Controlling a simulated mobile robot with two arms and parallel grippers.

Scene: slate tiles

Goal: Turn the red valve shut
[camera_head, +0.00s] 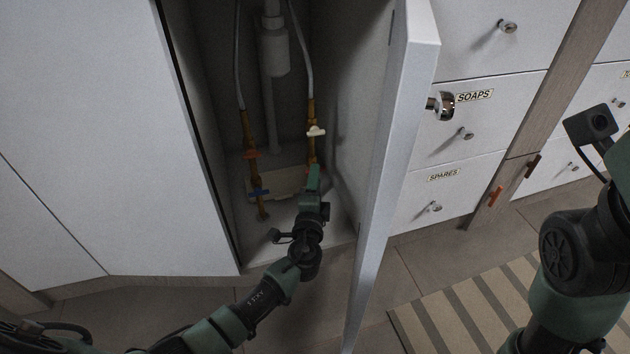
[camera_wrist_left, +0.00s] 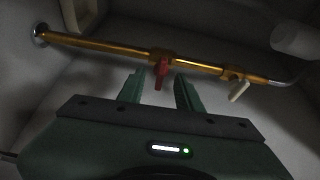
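Inside the open cabinet, my left gripper (camera_head: 313,176) reaches the lower part of the right copper pipe (camera_head: 311,112). In the left wrist view my left gripper (camera_wrist_left: 158,78) is open. A red valve handle (camera_wrist_left: 162,72) shows between its fingertips, crosswise to the pipe (camera_wrist_left: 105,48), with a gap on both sides. In the head view this red handle is mostly hidden by the gripper. A white handle (camera_head: 316,131) sits higher on the same pipe; it also shows in the left wrist view (camera_wrist_left: 238,90). My right gripper is out of view.
The left copper pipe (camera_head: 248,130) carries a reddish handle (camera_head: 251,154) and a blue handle (camera_head: 259,193). A white drain pipe (camera_head: 273,50) hangs between. The open cabinet door (camera_head: 390,170) stands right of my left arm. Drawers and a striped mat (camera_head: 470,312) lie further right.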

